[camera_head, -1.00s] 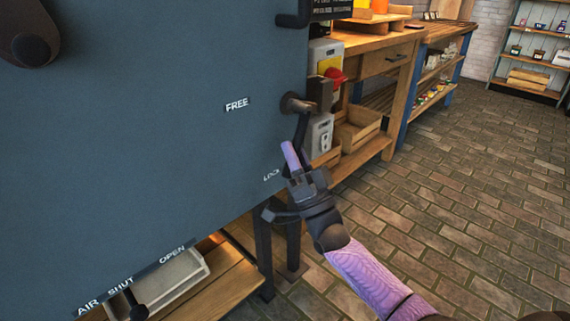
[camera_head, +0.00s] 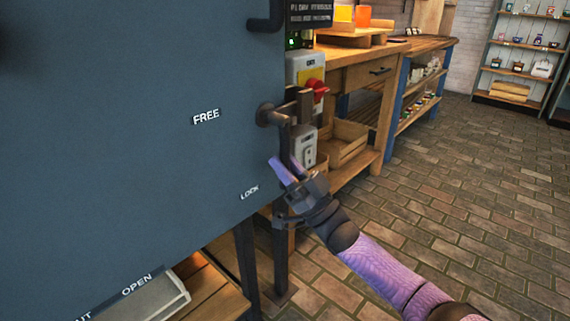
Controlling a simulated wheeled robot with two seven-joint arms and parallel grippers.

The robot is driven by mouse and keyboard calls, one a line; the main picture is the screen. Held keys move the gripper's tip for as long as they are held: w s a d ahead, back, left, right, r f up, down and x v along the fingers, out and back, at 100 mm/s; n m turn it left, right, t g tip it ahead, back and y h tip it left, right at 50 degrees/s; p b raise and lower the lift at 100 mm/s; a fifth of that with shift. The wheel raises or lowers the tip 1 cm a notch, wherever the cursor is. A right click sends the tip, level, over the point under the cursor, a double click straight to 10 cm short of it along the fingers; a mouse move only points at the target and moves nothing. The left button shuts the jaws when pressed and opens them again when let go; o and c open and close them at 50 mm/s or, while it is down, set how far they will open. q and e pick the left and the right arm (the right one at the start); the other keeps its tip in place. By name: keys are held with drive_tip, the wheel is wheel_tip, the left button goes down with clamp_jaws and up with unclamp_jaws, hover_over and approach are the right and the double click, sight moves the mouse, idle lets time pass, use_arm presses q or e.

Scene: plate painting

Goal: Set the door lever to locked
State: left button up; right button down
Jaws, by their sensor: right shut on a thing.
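The door lever (camera_head: 285,140) is dark and sits on a round pivot (camera_head: 268,114) near the right edge of the blue-grey door (camera_head: 120,150). Its handle hangs down from the pivot. A FREE label (camera_head: 206,116) is left of the pivot, and a LOCK label (camera_head: 250,192) is below it, left of the handle's lower end. My right gripper (camera_head: 287,170), with purple fingers, is shut on the lower part of the lever. The fingers partly hide the lever's end. My left gripper is not in view.
A grey box with a red switch (camera_head: 318,88) is just right of the lever. A wooden workbench (camera_head: 365,75) with a crate (camera_head: 345,140) stands behind. The brick floor (camera_head: 460,210) at right is clear.

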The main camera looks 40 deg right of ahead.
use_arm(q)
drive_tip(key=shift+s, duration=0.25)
use_arm(e)
drive_tip(key=shift+c, duration=2.4)
unclamp_jaws()
drive_tip(key=shift+d, duration=0.1)
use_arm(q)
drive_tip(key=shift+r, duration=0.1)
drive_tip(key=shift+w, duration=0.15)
use_arm(e)
drive_tip(key=shift+s, duration=0.1)
use_arm(q)
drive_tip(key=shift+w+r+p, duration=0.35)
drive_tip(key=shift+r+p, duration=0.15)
drive_tip(key=shift+p, duration=0.25)
use_arm(e)
drive_tip(key=v, duration=0.9)
drive_tip(key=shift+s+f, duration=0.25)
drive_tip(key=shift+f, duration=0.1)
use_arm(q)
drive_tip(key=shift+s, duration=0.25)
use_arm(e)
drive_tip(key=shift+d, duration=0.1)
